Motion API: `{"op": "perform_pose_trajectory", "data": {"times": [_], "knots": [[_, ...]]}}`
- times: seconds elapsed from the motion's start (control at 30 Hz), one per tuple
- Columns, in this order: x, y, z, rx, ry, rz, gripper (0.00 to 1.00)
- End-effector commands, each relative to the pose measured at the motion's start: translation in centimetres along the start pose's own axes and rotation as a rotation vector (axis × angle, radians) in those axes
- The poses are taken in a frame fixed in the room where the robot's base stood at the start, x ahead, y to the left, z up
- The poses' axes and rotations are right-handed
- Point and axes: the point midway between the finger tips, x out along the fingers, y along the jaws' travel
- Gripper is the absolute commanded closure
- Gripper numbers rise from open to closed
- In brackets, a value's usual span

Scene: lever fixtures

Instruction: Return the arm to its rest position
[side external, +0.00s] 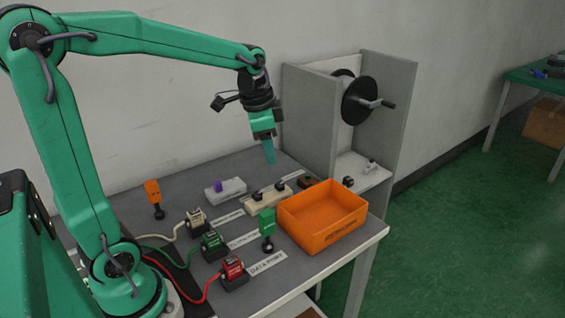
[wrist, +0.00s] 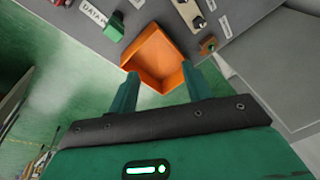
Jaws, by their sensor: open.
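My gripper (side external: 268,150) hangs from my green arm above the back part of the grey table (side external: 190,178), in front of the grey cabinet. In the wrist view my gripper (wrist: 160,92) shows two green fingers spread apart with nothing between them. Beyond the fingers lies the empty orange bin (wrist: 152,60). The gripper is raised clear of the table and touches nothing.
The orange bin (side external: 322,215) sits at the table's right edge. Red (side external: 232,268), green (side external: 211,243) and beige (side external: 195,219) plugs with cables stand near the front. An orange post (side external: 153,190), a green post (side external: 267,222) and switch blocks (side external: 268,196) stand around them. A cabinet with a black wheel (side external: 358,100) stands behind.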

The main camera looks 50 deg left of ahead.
Motion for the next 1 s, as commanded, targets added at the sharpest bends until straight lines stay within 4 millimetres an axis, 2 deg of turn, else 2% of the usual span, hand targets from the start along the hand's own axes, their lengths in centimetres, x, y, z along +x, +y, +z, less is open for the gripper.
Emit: {"op": "perform_pose_trajectory", "data": {"times": [0.2, 0.43, 0.8, 1.0], "knots": [[-2.3, 3.2, 1.9, -0.114, 0.058, -0.026, 0.51], [-3.7, 6.4, 4.1, -0.237, 0.122, -0.040, 0.51], [-4.5, 10.7, 7.9, -0.428, 0.226, -0.037, 0.51], [-4.3, 11.9, 9.0, -0.491, 0.257, -0.029, 0.51]]}}
